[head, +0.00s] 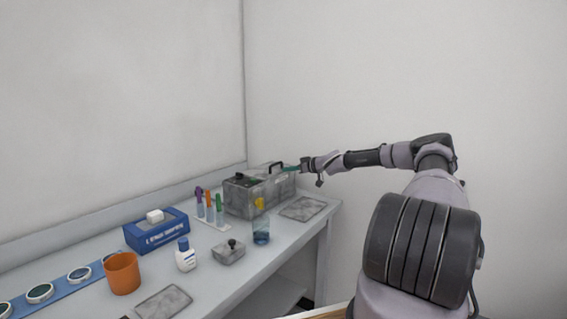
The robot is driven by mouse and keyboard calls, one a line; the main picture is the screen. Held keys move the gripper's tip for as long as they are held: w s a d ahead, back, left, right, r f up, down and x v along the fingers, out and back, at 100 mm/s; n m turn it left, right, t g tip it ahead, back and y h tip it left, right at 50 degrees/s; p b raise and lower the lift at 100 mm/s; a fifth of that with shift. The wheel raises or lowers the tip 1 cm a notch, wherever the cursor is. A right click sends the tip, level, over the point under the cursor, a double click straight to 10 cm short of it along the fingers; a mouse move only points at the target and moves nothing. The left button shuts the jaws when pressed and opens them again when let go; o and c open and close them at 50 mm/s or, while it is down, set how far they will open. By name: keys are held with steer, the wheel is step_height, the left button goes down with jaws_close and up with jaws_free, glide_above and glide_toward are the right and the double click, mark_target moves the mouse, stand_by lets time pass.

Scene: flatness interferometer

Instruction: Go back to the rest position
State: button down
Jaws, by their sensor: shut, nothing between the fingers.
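My gripper (291,168) is at the end of my outstretched arm, by the right end of the grey metal box (240,201) at the back of the bench. My arm reaches in from the right, above the bench's right end.
The bench (215,275) also holds a blue tissue box (157,236), an orange cup (122,273), a white bottle (186,260), a glass (261,236), capped tubes (209,208) and a small lidded box (229,254). Walls stand behind.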

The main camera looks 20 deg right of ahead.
steer(key=shift+s+d+f, duration=0.25)
steer(key=shift+s+f, duration=0.15)
steer(key=shift+f, duration=0.1)
steer(key=s+a+r+n+g+h, duration=0.1)
steer(key=s+a+r+g, duration=0.35)
steer(key=s+a, duration=0.35)
steer(key=s+a+r+n+g+h, duration=0.1)
steer(key=s+a+r+g+h, duration=0.15)
steer(key=s+a+r, duration=0.45)
steer(key=s+d+r+m+h, duration=0.1)
steer(key=s+r+m, duration=0.2)
steer(key=s+r, duration=0.35)
steer(key=s+r+m+h, duration=0.2)
steer(key=s+r, duration=0.2)
steer(key=s, duration=0.6)
steer(key=s+d+r+m+h, duration=0.1)
steer(key=s+r+m, duration=0.3)
steer(key=s, duration=0.5)
steer(key=s+d+r+m+t, duration=0.1)
steer(key=s+r+m, duration=0.1)
steer(key=s, duration=0.5)
steer(key=s+d+r+m+t, duration=0.1)
steer(key=s+r+m, duration=0.1)
steer(key=s, duration=0.6)
steer(key=shift+s+d+r+m+t, duration=0.15)
steer(key=shift+d+m+t, duration=0.15)
steer(key=shift+m, duration=0.1)
